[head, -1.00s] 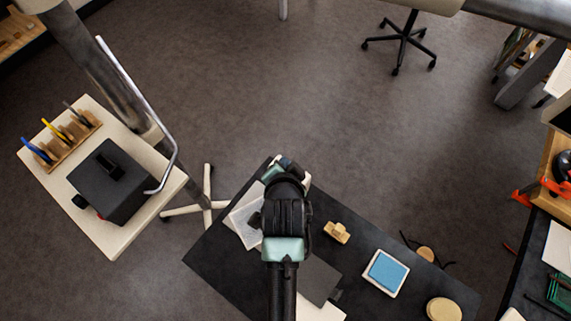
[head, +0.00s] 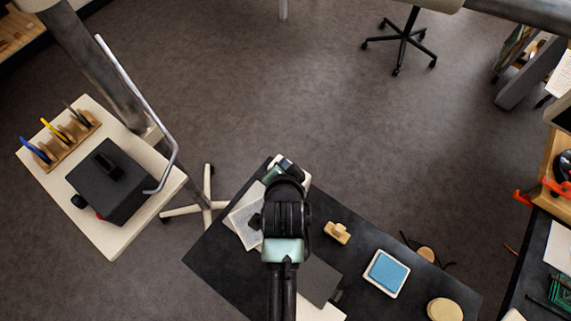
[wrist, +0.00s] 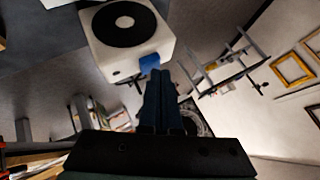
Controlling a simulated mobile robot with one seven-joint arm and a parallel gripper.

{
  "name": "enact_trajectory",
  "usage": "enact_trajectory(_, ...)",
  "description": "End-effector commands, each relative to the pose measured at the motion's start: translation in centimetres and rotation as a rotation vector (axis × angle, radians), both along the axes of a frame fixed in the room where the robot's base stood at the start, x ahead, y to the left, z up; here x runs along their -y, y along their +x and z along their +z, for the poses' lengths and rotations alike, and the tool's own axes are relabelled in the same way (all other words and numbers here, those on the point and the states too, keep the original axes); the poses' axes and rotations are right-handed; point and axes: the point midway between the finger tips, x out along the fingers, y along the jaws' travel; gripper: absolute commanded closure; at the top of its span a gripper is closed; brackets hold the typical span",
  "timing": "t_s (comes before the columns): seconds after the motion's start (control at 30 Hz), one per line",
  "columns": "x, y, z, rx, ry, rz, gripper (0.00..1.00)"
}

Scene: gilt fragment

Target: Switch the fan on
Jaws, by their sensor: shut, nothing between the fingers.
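A white box with a round black disc on its face, which looks like the fan (wrist: 98,55), is at the upper middle of the wrist view. A blue part (wrist: 150,62), which looks like its switch, sits at the box's lower right edge. My gripper (wrist: 161,74) is shut and empty. Its fingertips are right at the blue part; I cannot tell whether they touch it. In the head view my arm covers most of this spot, and only a bit of white shows beside the gripper at the dark table's far corner.
The dark table (head: 225,272) holds a wooden block (head: 338,232), a blue pad (head: 386,273) and a round tan piece (head: 444,309). A white cart (head: 100,232) at left carries a black box (head: 112,190). Open floor lies beyond the table.

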Motion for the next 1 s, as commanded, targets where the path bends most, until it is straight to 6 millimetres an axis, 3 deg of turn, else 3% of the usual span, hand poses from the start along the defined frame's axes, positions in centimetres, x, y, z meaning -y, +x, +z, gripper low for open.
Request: enact_trajectory(1.0,0.0,0.0,1.0,0.000,0.000,0.000,1.00)
